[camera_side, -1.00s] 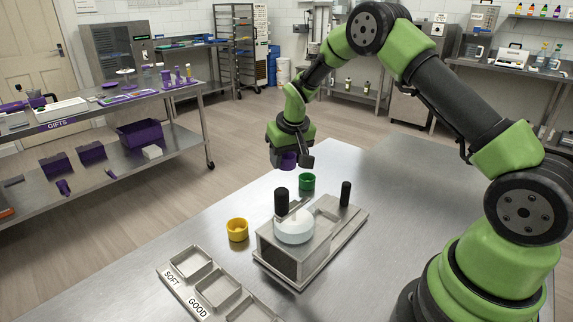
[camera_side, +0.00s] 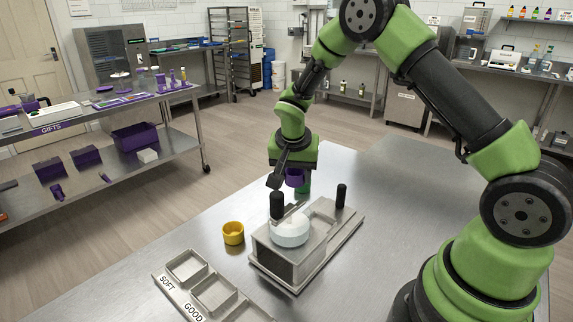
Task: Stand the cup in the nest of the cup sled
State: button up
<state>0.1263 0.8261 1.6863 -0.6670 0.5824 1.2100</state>
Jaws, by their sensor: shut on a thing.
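The cup looks roughly upright. A dark finger shows at its left; the far side of the grip is hidden. The depositor (camera_side: 285,262) stands on the table, with a white round part on top, two black upright handles and a recessed bed (camera_side: 324,208) at its right. I cannot tell for sure which part is the sled's nest.
A yellow cup (camera_side: 233,233) stands on the table left of the depositor. A sorting tray (camera_side: 160,279) marked SOFT and GOOD lies at the front left. The steel table (camera_side: 400,165) is clear to the right and behind.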

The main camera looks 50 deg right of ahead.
jog(key=s+a+m+g, duration=0.1)
jog(key=s+m+g, duration=0.2)
jog(key=s+m, duration=0.4)
jog(key=m, duration=0.3)
jog(key=shift+s+r, duration=0.3)
jog(key=shift+r, duration=0.05)
jog(key=shift+a, duration=0.1)
jog(key=shift+f, duration=3.15)
jog(key=shift+f, duration=0.1)
jog(key=shift+f, duration=0.35)
jog(key=shift+r, duration=0.15)
jog(key=shift+r, duration=0.25)
jog(key=shift+f, duration=0.25)
